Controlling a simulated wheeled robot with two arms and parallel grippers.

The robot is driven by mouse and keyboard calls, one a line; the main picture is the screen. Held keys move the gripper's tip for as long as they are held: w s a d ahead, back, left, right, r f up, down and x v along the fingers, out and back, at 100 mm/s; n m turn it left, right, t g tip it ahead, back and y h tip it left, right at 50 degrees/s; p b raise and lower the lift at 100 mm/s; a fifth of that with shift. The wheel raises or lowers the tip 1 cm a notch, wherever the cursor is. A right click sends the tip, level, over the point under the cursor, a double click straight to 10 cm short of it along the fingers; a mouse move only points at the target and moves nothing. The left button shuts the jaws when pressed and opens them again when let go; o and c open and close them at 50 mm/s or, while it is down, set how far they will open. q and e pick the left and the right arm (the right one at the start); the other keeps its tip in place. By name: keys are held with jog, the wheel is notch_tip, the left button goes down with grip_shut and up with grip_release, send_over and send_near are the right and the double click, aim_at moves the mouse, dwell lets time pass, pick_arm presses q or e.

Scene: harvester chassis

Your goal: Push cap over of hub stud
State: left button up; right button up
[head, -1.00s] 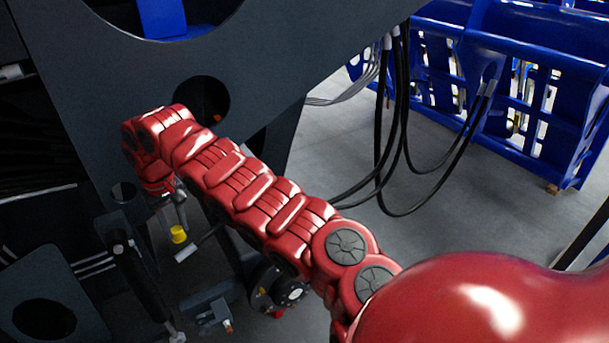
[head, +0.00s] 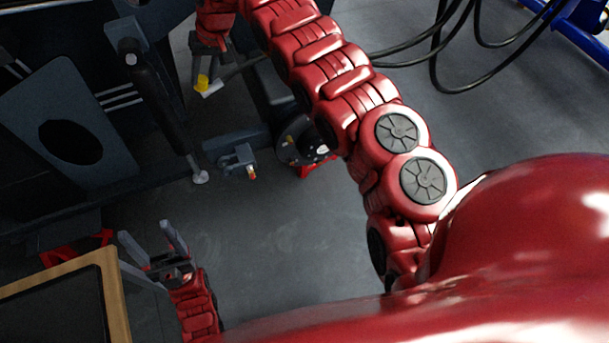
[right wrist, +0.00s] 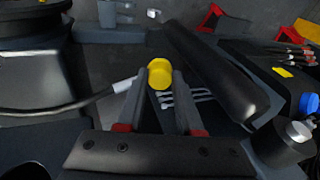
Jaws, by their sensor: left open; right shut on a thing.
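A small yellow cap (head: 203,82) is between the fingertips of my right gripper (head: 207,66), which is shut on it. In the right wrist view the cap (right wrist: 161,75) sits at the tips of the fingers of the gripper (right wrist: 163,82). A dark rod with a white end (head: 212,90) lies right beside the cap; it also shows in the right wrist view (right wrist: 124,85). Whether it touches the cap, and whether it is the hub stud, I cannot tell. My left gripper (head: 150,236) is open and empty at the lower left.
A wood-edged table (head: 118,300) stands at the lower left. A black strut (head: 160,100) and a dark plate with an oval hole (head: 75,165) are left of the cap. A grey bracket (head: 237,160) and round hub (head: 302,140) are below it. The middle floor is clear.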

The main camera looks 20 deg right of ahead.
aim_at(202, 90)
jog(key=a+f+y+b, duration=0.1)
jog(key=f+b, duration=0.1)
jog(key=a+f+m+t+b, duration=0.1)
jog(key=f+b, duration=0.1)
jog(key=a+f+t+y+b, duration=0.1)
jog(key=f+b, duration=0.1)
jog(key=b, duration=0.1)
jog(key=shift+w+f+m+y, duration=0.15)
jog(key=shift+w+m+y, duration=0.15)
jog(key=shift+w, duration=0.05)
jog(key=s+d+f+m+t+h+b, duration=0.1)
jog(key=s+d+f+m+t+b, duration=0.35)
jog(key=f+b, duration=0.5)
jog(key=s+d+f+m+t+b, duration=0.25)
jog(key=d+f+t+b, duration=0.35)
jog(key=d+f+b, duration=0.3)
jog(key=s+d+f+m+t+h+b, duration=0.3)
jog(key=s+d+f+m+h+b, duration=0.1)
jog(key=s+d+f, duration=0.4)
jog(key=shift+d+f+h+b, duration=0.5)
jog(key=shift+d+h+b, duration=0.15)
jog(key=shift+d, duration=0.45)
jog(key=shift+s+a+t, duration=0.1)
jog(key=shift+a+t, duration=0.1)
jog(key=shift+t, duration=0.05)
jog(key=w, duration=0.6)
jog(key=shift+w, duration=0.15)
jog(key=shift+w+f, duration=0.1)
jog(key=shift+w, duration=0.25)
